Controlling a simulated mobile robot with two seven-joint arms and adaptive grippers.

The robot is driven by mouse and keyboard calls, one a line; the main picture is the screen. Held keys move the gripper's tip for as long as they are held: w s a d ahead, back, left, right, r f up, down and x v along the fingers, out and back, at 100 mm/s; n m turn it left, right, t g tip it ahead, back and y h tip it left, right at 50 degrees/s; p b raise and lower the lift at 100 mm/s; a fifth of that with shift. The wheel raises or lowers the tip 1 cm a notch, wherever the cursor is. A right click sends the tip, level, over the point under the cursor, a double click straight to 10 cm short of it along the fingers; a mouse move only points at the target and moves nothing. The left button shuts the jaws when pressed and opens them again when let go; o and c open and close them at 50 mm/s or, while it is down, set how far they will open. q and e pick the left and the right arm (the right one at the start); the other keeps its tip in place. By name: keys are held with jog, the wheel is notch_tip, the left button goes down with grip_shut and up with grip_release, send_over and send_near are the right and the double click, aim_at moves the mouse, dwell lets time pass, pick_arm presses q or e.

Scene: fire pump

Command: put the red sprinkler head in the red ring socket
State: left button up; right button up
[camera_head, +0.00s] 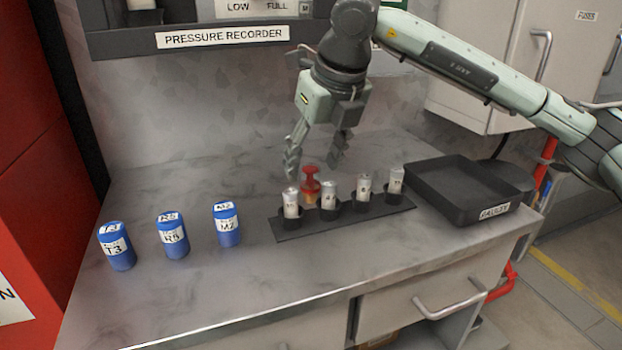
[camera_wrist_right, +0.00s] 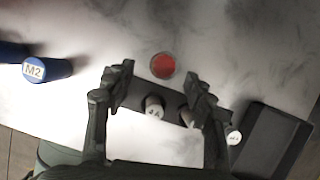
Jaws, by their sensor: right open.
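The red sprinkler head (camera_head: 311,182) stands upright on the counter just behind the black rack. Its lower part looks yellowish and is partly hidden by the white cylinders in front. In the right wrist view its top shows as a red disc (camera_wrist_right: 163,66), just beyond the fingertips and between their lines. My right gripper (camera_head: 316,160) is open and empty, pointing down above the sprinkler head, with a finger to either side. It also shows in the right wrist view (camera_wrist_right: 158,84). I cannot make out a red ring socket. My left gripper is not in view.
The black rack (camera_head: 345,221) holds several labelled white cylinders (camera_head: 330,194). Blue cylinders T3 (camera_head: 117,247), R5 (camera_head: 172,238) and M2 (camera_head: 227,225) stand to the left. A black tray (camera_head: 465,190) lies to the right. The front counter is clear; a recorder shelf (camera_head: 200,37) overhangs behind.

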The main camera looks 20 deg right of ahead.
aim_at(313, 168)
jog(key=x, duration=0.2)
jog(key=shift+w+d+f, duration=0.15)
jog(key=shift+f, duration=0.2)
jog(key=shift+w+f, duration=0.2)
jog(key=shift+f, duration=0.25)
jog(key=shift+c, duration=1.1)
jog(key=c, duration=0.9)
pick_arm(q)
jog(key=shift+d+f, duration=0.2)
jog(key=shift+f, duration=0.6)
pick_arm(e)
grip_shut()
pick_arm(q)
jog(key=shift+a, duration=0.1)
pick_arm(e)
jog(key=shift+r, duration=0.15)
